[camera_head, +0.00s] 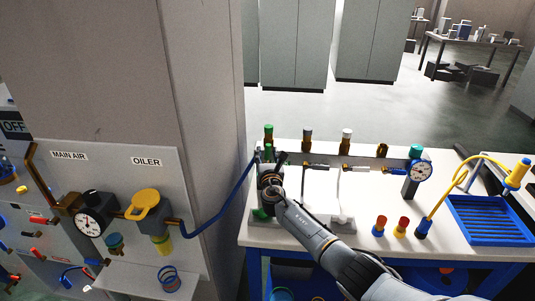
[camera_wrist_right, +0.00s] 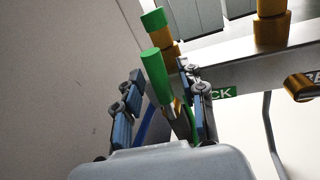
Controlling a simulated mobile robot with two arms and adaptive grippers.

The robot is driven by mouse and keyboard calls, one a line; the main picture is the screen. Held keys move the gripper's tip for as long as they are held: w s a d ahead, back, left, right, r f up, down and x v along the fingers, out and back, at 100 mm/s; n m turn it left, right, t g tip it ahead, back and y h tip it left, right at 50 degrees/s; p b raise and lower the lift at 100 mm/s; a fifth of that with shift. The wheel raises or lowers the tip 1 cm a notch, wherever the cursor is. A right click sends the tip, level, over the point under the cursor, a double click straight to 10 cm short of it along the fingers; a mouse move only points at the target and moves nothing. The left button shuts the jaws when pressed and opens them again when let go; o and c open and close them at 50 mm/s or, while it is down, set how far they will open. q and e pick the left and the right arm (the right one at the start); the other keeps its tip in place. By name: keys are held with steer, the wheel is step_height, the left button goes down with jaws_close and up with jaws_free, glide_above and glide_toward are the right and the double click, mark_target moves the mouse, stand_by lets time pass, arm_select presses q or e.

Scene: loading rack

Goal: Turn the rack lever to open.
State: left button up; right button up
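The rack lever has a green handle (camera_wrist_right: 155,76) and, in the right wrist view, stands slightly tilted against the metal rack. A green label whose visible letters read "CK" (camera_wrist_right: 222,93) is beside it. My right gripper (camera_wrist_right: 159,75) is open, with one finger on each side of the green handle in that view. Gaps show on both sides, so it does not look gripped. How deep the handle sits between the fingers is hard to tell. In the head view my right gripper (camera_head: 268,160) is at the rack's left end and hides most of the lever. My left gripper is not in view.
The rack (camera_head: 378,166) carries a row of coloured valves and a gauge (camera_head: 420,171) on a white table (camera_head: 440,225). A grey column (camera_head: 215,120) and an air panel (camera_head: 130,185) stand close on the left. A blue hose (camera_head: 222,212) runs toward the rack. A blue tray (camera_head: 490,221) is at right.

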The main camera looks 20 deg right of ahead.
steer(key=shift+r, duration=0.1)
steer(key=v, duration=1.2)
